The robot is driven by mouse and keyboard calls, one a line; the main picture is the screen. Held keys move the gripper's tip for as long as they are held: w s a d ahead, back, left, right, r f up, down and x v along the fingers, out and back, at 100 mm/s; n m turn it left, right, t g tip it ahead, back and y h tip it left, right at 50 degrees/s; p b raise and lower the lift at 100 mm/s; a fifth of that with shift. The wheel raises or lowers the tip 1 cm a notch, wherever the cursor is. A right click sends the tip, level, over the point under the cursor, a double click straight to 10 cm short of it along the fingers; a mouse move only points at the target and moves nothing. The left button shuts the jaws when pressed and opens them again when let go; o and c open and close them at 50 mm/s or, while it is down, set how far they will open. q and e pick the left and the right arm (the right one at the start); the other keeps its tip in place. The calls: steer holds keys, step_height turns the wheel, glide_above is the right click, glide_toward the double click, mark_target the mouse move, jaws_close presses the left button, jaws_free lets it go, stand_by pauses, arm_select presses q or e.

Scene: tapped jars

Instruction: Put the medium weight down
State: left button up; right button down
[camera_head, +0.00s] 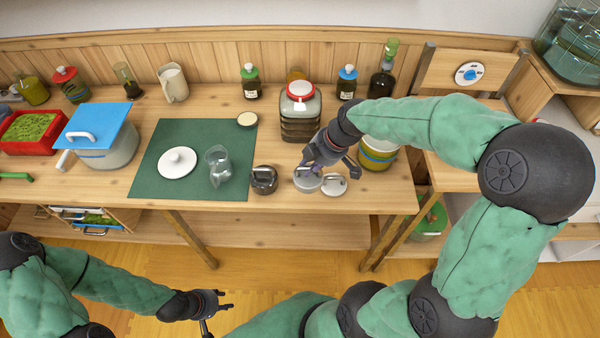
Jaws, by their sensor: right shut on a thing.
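Three round weights with handles are in a row near the table's front edge. They are a dark one (264,180), a grey one (308,184) in the middle and a paler, flatter one (334,187) on the right. My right gripper (309,170) reaches down over the middle grey weight, which I take as the medium weight, and is shut on its handle. The fingers partly hide the handle. I cannot tell whether its base touches the wood. My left gripper (220,314) is open and empty, low in front of the table.
A green mat (150,185) holds a white lid (177,162) and a clear glass jug (218,166). A big red-lidded jar (300,115) stands behind the weights. A striped pot (376,153) stands right of my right gripper. Bare wood lies between the dark and grey weights.

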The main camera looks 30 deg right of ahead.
steer(key=shift+w+f+b, duration=0.55)
steer(key=shift+w+f, duration=0.35)
steer(key=shift+f, duration=0.6)
steer(key=shift+w+f+b, duration=0.6)
steer(key=shift+w+f, duration=0.3)
steer(key=shift+f, duration=0.65)
steer(key=shift+w+f+b, duration=0.55)
steer(key=shift+w+f, duration=0.35)
steer(key=shift+f, duration=0.6)
steer(key=shift+d+f, duration=0.1)
steer(key=shift+f, duration=0.05)
steer(key=c, duration=1.1)
jaws_free()
steer(key=shift+r, duration=0.25)
steer(key=p+v, duration=0.3)
steer(key=v, duration=0.8)
steer(key=shift+s+d+r+p, duration=0.1)
steer(key=shift+s+r+p, duration=0.2)
steer(key=shift+p, duration=0.1)
